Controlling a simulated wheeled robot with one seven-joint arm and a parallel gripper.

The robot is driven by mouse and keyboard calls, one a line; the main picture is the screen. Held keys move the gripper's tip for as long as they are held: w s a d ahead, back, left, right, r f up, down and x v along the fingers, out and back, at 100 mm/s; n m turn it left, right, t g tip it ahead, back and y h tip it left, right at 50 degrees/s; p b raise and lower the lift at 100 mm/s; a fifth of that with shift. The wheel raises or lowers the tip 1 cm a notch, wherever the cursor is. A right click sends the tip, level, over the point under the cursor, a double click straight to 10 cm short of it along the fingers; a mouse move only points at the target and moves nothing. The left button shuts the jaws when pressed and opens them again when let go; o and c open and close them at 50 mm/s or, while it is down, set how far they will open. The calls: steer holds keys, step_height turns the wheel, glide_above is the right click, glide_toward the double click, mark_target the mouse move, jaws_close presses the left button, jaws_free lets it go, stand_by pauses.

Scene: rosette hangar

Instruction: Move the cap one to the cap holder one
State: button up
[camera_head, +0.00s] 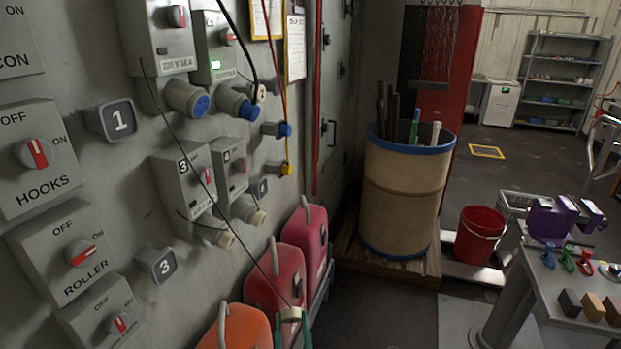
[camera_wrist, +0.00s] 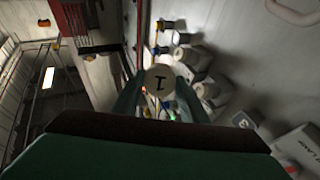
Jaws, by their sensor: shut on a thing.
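Cap one (camera_wrist: 160,78) is a pale round cap with a black 1 on its face. It sits between the two teal fingers of my gripper (camera_head: 292,326), at the bottom of the head view, where the cap (camera_head: 291,314) shows small. A thin dark cord runs from the upper wall panel down to the cap. A grey block marked 1 (camera_head: 110,120) on the wall at upper left appears to be cap holder one. My gripper is well below and right of it, apart from the wall.
Switch boxes for hooks (camera_head: 40,158) and roller (camera_head: 68,254) and several connectors stick out of the wall. Red and orange canisters (camera_head: 272,283) stand below. A large drum (camera_head: 403,195), a red bucket (camera_head: 479,236) and a table (camera_head: 560,290) are to the right.

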steer(key=d+f+m+h, duration=0.2)
steer(key=f+h, duration=0.2)
steer(key=f, duration=0.4)
steer(key=w+d+f+m+h, duration=0.1)
steer(key=d+f+m+h, duration=0.1)
steer(key=f+h, duration=0.3)
step_height(320, 180, down, 4)
steer(key=shift+d+f+m+g, duration=0.2)
steer(key=shift+d+m+g, duration=0.1)
steer(key=shift+m+g, duration=0.1)
steer(key=shift+w+a+r, duration=0.1)
steer(key=shift+w, duration=0.05)
